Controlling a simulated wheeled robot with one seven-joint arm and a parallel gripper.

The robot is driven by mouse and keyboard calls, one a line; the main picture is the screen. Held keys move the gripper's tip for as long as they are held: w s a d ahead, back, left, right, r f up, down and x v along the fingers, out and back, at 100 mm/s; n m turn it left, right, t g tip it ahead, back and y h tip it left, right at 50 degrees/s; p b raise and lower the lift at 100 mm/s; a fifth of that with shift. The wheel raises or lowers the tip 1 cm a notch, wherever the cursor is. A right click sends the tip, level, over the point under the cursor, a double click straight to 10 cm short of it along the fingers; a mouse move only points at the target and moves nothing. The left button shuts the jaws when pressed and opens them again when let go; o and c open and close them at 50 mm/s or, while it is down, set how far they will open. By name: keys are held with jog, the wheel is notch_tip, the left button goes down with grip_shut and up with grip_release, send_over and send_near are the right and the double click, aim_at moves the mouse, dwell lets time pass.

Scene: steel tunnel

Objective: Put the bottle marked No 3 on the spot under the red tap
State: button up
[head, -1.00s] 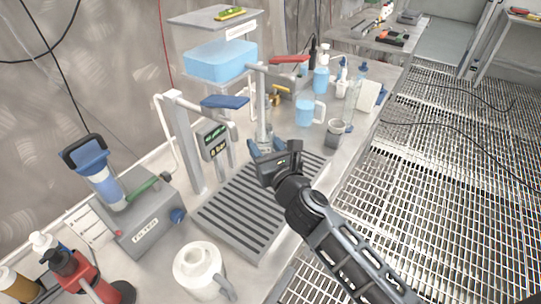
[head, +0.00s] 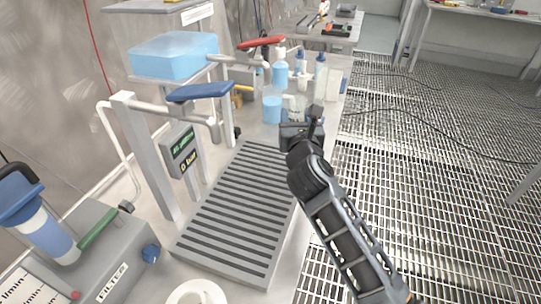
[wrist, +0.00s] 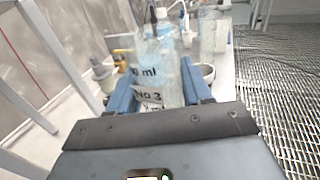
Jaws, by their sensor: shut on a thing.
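In the head view my gripper (head: 299,126) is just beyond the far right corner of the slatted drain grate, near the bench edge, and mostly hides the bottle. The red tap (head: 262,42) is behind and left of the gripper. The spot under it is not clearly visible. A blue-handled tap (head: 200,93) stands nearer, over the grate.
The slatted grate (head: 235,215) is bare. A grey filter unit (head: 110,262) and a white jug (head: 196,293) are at the near left. Open mesh floor lies right of the bench.

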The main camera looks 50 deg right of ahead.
jog(key=w+a+f, duration=0.1)
jog(key=a, duration=0.1)
jog(key=w+a+f+b, duration=0.1)
jog(key=w+a+f, duration=0.2)
jog(key=shift+a+f, duration=0.1)
jog(key=shift+a, duration=0.2)
jog(key=shift+w+a+f+b, duration=0.1)
jog(key=shift+f+b, duration=0.1)
jog(key=shift+b, duration=0.1)
jog(key=shift+f+b, duration=0.4)
jog(key=shift+f, duration=1.4)
jog(key=shift+f, duration=0.15)
jog(key=o, duration=1.2)
jog(key=shift+c, duration=0.2)
jog(key=b+v, duration=0.1)
jog(key=v, duration=1.1)
